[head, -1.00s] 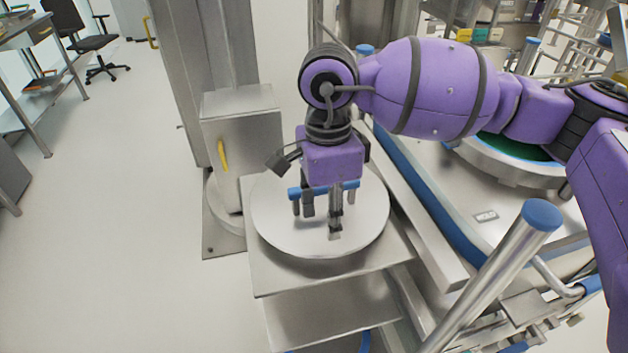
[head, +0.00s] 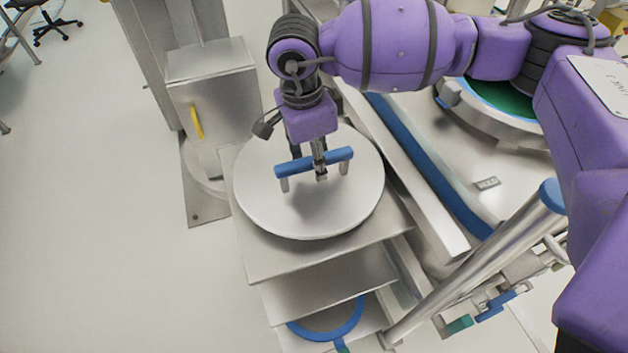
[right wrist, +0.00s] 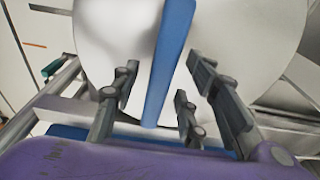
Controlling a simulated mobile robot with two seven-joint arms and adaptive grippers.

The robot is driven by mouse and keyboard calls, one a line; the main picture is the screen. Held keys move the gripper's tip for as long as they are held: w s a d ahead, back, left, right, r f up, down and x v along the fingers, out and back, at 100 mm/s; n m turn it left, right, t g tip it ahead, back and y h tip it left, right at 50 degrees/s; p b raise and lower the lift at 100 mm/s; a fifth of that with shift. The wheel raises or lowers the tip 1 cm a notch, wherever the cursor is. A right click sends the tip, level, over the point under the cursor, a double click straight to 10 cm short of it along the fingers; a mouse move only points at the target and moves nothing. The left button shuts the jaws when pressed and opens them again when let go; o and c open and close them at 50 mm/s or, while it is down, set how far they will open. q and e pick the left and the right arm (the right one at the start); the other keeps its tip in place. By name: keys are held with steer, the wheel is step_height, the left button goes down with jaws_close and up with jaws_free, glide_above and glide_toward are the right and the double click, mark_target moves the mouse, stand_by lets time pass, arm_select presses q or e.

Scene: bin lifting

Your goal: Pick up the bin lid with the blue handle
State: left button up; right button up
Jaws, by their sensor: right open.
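The bin lid (head: 262,205) is a round, pale metal disc lying flat on the top shelf of a metal stand in the head view. Its blue bar handle (head: 288,168) stands above it on two short posts. My right gripper (head: 318,170) is open and points down at the middle of the handle. In the right wrist view, the blue handle (right wrist: 172,55) runs between the spread fingers of my right gripper (right wrist: 162,72), with the lid (right wrist: 240,28) behind. I see gaps beside the handle, and no finger clamps it. My left gripper is out of view.
The metal stand (head: 262,262) has lower shelves, with a blue ring (head: 352,322) near the bottom. A steel box with a yellow handle (head: 197,122) stands close behind left. A blue-edged metal machine (head: 440,185) lies right.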

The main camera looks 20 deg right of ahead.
steer(key=shift+f, duration=0.2)
steer(key=shift+f, duration=0.25)
stand_by(0.4)
jaws_close()
stand_by(0.4)
steer(key=shift+r, duration=0.15)
